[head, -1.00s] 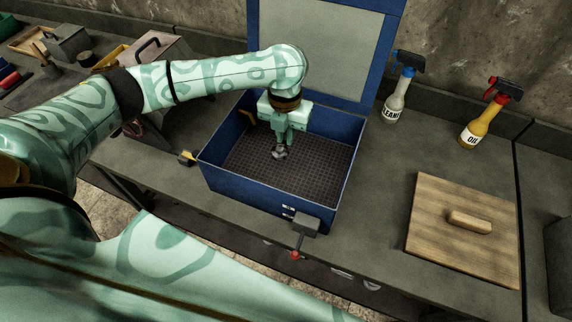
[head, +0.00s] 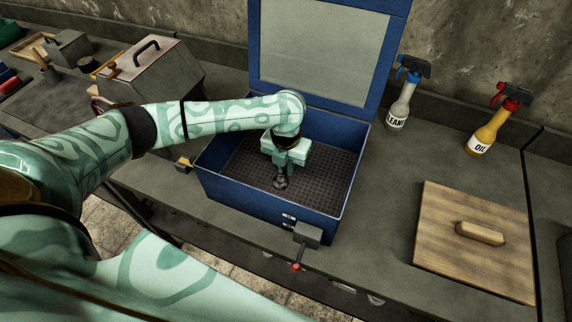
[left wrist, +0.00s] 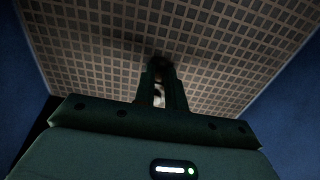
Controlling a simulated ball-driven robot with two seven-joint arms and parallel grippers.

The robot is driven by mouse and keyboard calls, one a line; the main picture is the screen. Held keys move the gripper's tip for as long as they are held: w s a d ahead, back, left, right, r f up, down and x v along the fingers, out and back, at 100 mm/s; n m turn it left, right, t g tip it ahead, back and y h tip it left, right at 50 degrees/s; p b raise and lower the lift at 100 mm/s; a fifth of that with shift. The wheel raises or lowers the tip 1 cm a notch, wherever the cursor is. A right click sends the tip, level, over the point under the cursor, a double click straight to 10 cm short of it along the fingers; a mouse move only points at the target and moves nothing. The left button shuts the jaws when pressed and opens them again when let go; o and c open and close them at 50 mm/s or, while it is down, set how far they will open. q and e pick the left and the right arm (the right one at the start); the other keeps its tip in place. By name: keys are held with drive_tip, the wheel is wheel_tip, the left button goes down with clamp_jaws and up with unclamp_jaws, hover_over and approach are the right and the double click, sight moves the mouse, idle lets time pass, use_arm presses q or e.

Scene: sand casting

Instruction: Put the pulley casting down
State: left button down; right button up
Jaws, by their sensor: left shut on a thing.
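The pulley casting (head: 281,184) is a small dark grey piece at the tips of my left gripper (head: 282,175). My left gripper is shut on it and points down inside the open blue box (head: 267,213), over the dark grid floor. I cannot tell whether the casting touches the grid. In the left wrist view the fingers (left wrist: 161,88) reach toward the grid floor (left wrist: 225,45), with a pale bit between them; most of the casting is hidden there. My right gripper is not in view.
Blue walls surround the gripper, and the raised lid (head: 320,52) stands behind. A small lever with a red knob (head: 296,266) sticks out in front. A cleaner bottle (head: 400,100), an oil bottle (head: 490,130) and a wooden board with a handle (head: 470,250) are at right.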

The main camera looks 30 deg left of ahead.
use_arm(q)
drive_tip(key=c, duration=1.5)
unclamp_jaws()
drive_tip(key=shift+f, duration=0.1)
drive_tip(key=shift+o, duration=0.2)
wheel_tip(320, 180, up, 12)
drive_tip(key=p, duration=0.3)
drive_tip(key=shift+p, duration=0.4)
